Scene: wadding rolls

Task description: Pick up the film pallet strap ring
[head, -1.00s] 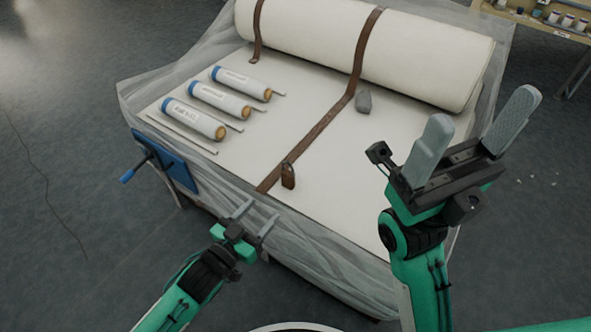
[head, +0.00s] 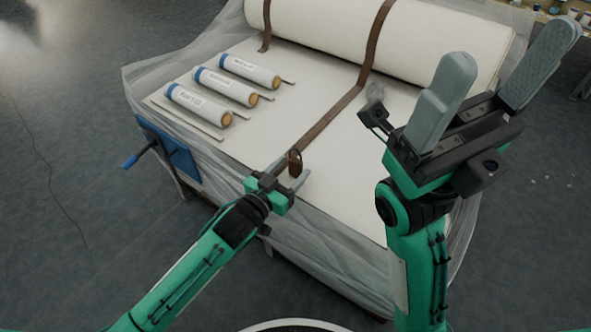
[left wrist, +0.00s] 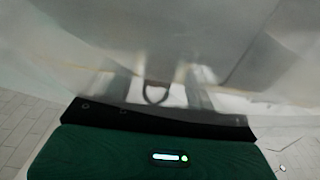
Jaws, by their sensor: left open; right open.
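The strap ring (head: 295,158) is a small brown loop piece near the front edge of the white bed, close to the end of a brown strap (head: 330,119). My left gripper (head: 290,173) is open at the front edge, its fingers right around or beside the ring; the head view does not settle which. In the left wrist view a dark loop (left wrist: 156,95) shows between the two blurred fingers, with pale translucent film across much of the picture. My right gripper (head: 512,48) is open and empty, raised over the right side of the bed.
Three white rolls with blue ends (head: 198,104) lie at the left of the bed, with thin rods beside them. A large wadding roll (head: 440,50) lies at the back under straps. Clear film (head: 340,240) drapes the front side.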

